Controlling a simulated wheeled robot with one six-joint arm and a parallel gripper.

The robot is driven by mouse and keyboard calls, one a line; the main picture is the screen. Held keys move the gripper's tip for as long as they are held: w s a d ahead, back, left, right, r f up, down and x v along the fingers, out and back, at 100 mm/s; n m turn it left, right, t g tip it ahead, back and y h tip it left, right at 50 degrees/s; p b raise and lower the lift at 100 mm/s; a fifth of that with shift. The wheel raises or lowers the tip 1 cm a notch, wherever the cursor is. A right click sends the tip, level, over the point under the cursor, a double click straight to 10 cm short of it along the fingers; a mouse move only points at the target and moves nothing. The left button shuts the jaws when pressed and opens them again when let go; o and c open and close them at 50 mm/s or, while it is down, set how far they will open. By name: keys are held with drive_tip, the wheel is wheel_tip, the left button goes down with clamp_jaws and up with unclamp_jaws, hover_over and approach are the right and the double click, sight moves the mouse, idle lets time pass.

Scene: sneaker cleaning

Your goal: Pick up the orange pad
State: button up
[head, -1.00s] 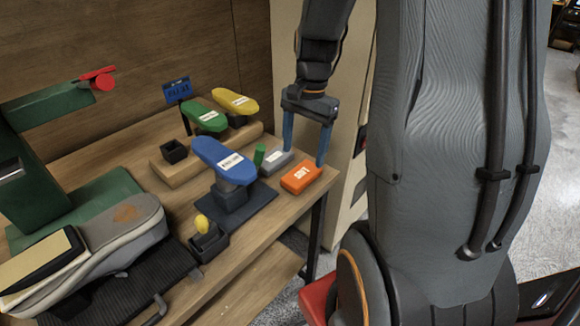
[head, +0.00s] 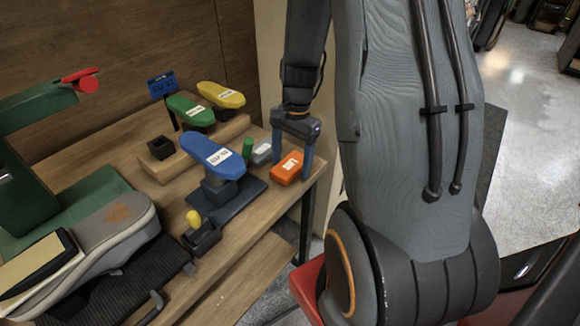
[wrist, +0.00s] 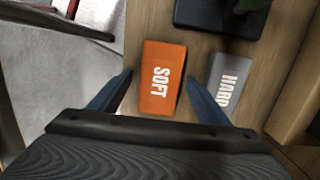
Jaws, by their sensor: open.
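The orange pad (head: 287,168) lies flat near the right edge of the wooden table. In the wrist view the orange pad (wrist: 161,78) reads "SOFT" and lies between the two blue fingers. My gripper (head: 291,160) is open and points down at the pad. In the wrist view my gripper (wrist: 158,90) has one finger on each side of the pad, with a gap on both sides. I cannot tell how far the fingertips are above the table.
A grey pad (wrist: 228,84) marked "HARD" lies close beside my right-hand finger in the wrist view. A green cylinder (head: 247,147) and a blue insole on a stand (head: 213,154) are to the left. The table's edge (head: 318,170) is just right of the pad.

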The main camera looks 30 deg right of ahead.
drive_tip(key=c, duration=1.2)
